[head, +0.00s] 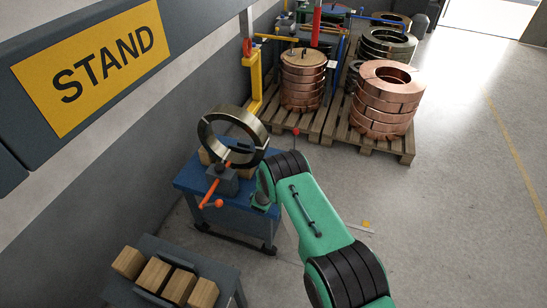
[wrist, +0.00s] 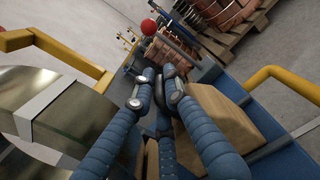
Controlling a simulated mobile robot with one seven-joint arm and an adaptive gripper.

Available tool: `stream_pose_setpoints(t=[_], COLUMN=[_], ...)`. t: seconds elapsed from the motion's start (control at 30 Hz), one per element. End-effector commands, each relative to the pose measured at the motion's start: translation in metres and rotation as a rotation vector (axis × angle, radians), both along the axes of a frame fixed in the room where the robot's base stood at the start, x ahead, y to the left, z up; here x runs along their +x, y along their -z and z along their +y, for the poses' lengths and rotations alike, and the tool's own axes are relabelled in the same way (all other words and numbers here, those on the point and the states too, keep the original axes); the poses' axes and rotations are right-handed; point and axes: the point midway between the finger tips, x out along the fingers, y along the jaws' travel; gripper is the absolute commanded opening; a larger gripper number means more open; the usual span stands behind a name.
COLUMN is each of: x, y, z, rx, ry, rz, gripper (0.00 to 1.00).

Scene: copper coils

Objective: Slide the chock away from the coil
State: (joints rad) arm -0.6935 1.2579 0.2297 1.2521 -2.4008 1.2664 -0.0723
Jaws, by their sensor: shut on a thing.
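The coil is an upright metal ring (head: 264,138) on a blue stand (head: 186,181) in the head view. In the wrist view its shiny band (wrist: 80,128) fills the left side. The chock is a tan wooden block (wrist: 228,112) to the right of the coil in the wrist view. The fingers hide much of the chock, and the exact contact is hidden. In the head view my green arm covers the gripper. Whether chock and coil touch cannot be told.
A grey clamp with orange handles (head: 222,181) is at the front of the stand. Yellow bars (wrist: 285,78) flank the work area in the wrist view. Spare wooden blocks (head: 152,275) lie on a nearer table. Copper coils (head: 388,95) stand on pallets behind.

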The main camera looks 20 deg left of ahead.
Motion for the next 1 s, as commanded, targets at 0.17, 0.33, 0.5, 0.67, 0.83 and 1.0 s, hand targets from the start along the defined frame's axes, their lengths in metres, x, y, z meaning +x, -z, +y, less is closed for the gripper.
stream_pose_setpoints(t=[0.17, 0.33, 0.5, 0.67, 0.83, 1.0], x=[0.001, 0.001, 0.002, 0.002, 0.001, 0.000], y=[-0.002, -0.002, -0.001, 0.000, 0.002, 0.003], z=[-0.029, -0.036, -0.038, -0.040, -0.039, -0.038], rx=[0.001, 0.002, 0.001, 0.001, 0.000, -0.001], ry=[0.003, 0.004, 0.009, 0.010, 0.008, 0.006], rz=[-0.001, -0.002, -0.002, -0.001, 0.003, 0.004], gripper=[0.00, 0.00, 0.00, 0.28, 0.28, 0.28])
